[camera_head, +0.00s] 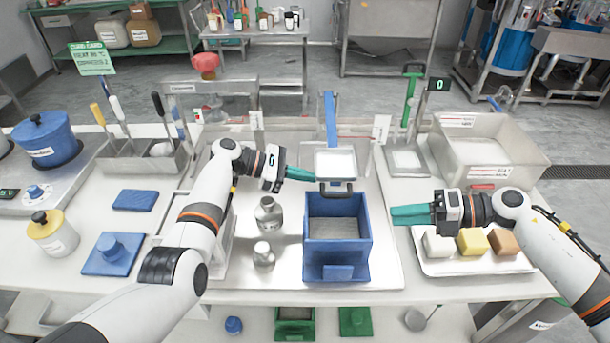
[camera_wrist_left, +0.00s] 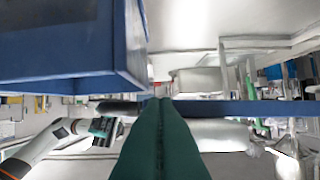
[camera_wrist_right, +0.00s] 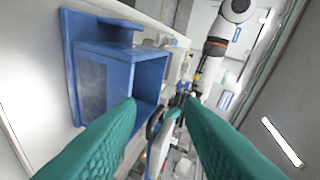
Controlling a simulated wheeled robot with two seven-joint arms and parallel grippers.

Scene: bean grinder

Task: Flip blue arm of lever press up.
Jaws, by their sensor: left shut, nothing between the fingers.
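The lever press has a blue open-topped box (camera_head: 338,265) at the table's middle. A blue arm (camera_head: 330,118) rises behind it, above a pale square plate (camera_head: 335,163) over the box's back edge. My left gripper (camera_head: 313,178) is shut and empty, its tips close to the plate's lower left corner; I cannot tell whether they touch. The left wrist view shows its shut fingers (camera_wrist_left: 160,102) beside a blue bar (camera_wrist_left: 245,109), with a blue box (camera_wrist_left: 65,50) at upper left. My right gripper (camera_head: 393,215) is open and empty, right of the box; its spread fingers show in the right wrist view (camera_wrist_right: 160,108).
Two metal vessels (camera_head: 268,215) stand left of the box. A white tray (camera_head: 470,267) with coloured blocks lies under my right gripper. A metal bin (camera_head: 490,150) stands at the back right. A utensil rack (camera_head: 150,160) and blue pot (camera_head: 45,140) are at left.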

